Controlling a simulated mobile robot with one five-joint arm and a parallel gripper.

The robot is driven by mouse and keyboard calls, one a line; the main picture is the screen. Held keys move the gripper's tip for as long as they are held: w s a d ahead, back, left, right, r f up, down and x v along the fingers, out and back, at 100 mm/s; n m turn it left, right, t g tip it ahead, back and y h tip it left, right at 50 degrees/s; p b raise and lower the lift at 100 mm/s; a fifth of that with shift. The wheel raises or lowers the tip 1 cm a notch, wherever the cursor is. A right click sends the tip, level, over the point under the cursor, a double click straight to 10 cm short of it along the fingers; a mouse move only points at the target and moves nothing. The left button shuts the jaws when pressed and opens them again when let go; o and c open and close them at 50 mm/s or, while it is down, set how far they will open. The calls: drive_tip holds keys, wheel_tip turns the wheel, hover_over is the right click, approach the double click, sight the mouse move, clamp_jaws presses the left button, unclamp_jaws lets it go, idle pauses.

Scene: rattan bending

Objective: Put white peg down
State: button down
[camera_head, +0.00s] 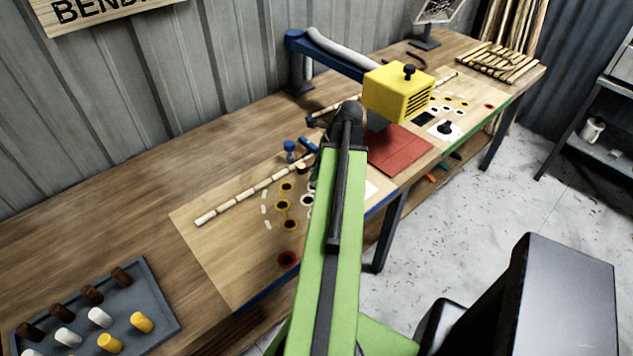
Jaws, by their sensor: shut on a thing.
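My green arm (330,230) reaches over the workbench, and its black wrist joint (346,118) is beside the red mat. My gripper's jaws are hidden behind the arm, so neither they nor anything held in them shows.
Brown pegs (91,294) and yellow pegs (141,322) share the tray. A rattan pole (235,205) lies across the board, near blue fixtures (290,150). A yellow box (398,92) on a blue arm overhangs the red mat (400,148).

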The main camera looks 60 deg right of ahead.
wheel_tip(320, 180, down, 4)
drive_tip(key=b, duration=0.3)
drive_tip(key=shift+f+b, duration=0.15)
drive_tip(key=shift+b, duration=0.25)
drive_tip(key=shift+r, duration=0.25)
drive_tip(key=shift+f, duration=0.2)
drive_tip(key=c, duration=1.2)
unclamp_jaws()
drive_tip(key=shift+o, duration=0.2)
drive_tip(key=shift+r, duration=0.1)
drive_tip(key=p+v, duration=1.1)
drive_tip(key=v, duration=0.1)
drive_tip(key=shift+r+p, duration=0.15)
drive_tip(key=shift+p, duration=0.2)
